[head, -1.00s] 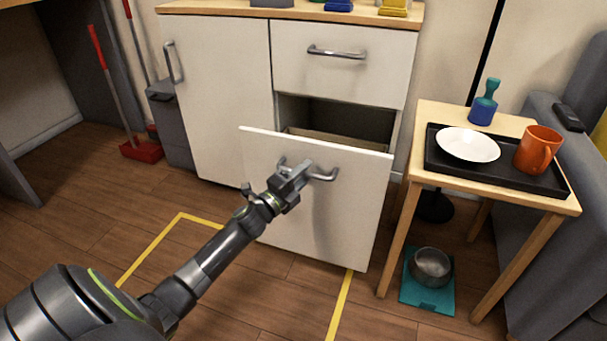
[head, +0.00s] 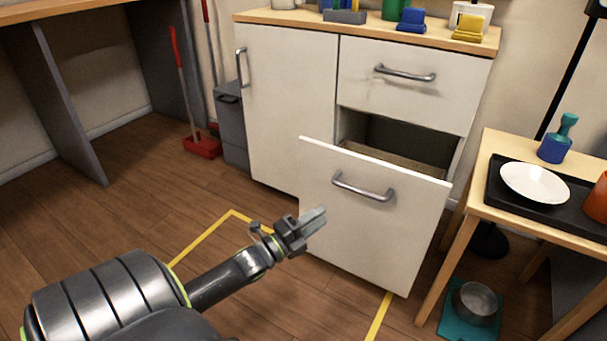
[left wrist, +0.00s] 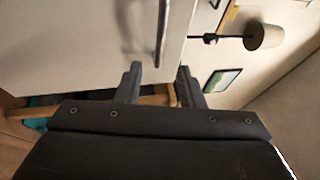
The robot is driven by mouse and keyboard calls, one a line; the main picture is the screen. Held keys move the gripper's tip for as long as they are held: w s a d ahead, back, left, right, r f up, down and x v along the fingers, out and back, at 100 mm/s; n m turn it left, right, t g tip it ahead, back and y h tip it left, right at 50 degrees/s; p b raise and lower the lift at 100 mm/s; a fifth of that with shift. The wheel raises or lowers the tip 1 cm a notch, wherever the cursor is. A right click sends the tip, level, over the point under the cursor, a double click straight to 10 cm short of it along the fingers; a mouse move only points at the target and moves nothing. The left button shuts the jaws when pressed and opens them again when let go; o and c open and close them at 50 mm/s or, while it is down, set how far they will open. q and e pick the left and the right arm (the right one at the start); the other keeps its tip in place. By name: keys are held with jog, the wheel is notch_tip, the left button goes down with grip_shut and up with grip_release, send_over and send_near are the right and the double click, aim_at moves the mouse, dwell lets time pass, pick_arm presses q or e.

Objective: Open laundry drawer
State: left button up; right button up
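The white lower drawer (head: 370,236) of the cabinet stands pulled out, with a dark gap showing behind its front panel. Its grey bar handle (head: 363,188) is free, with nothing on it. My left gripper (head: 318,217) is off the handle, to its lower left, in front of the drawer's left part. In the left wrist view its two fingers (left wrist: 158,82) are apart with nothing between them, and a bar handle (left wrist: 162,35) shows beyond them. My right gripper is in neither view.
The closed upper drawer (head: 405,85) and cabinet door (head: 287,110) adjoin it. At right a wooden side table (head: 487,200) holds a black tray (head: 565,215), white plate (head: 535,183) and orange mug (head: 597,200). A metal bowl (head: 476,303) sits below. Floor at left is mostly clear.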

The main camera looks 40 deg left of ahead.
pick_arm(q)
jog(key=shift+p+v, duration=0.45)
jog(key=shift+v, duration=1.45)
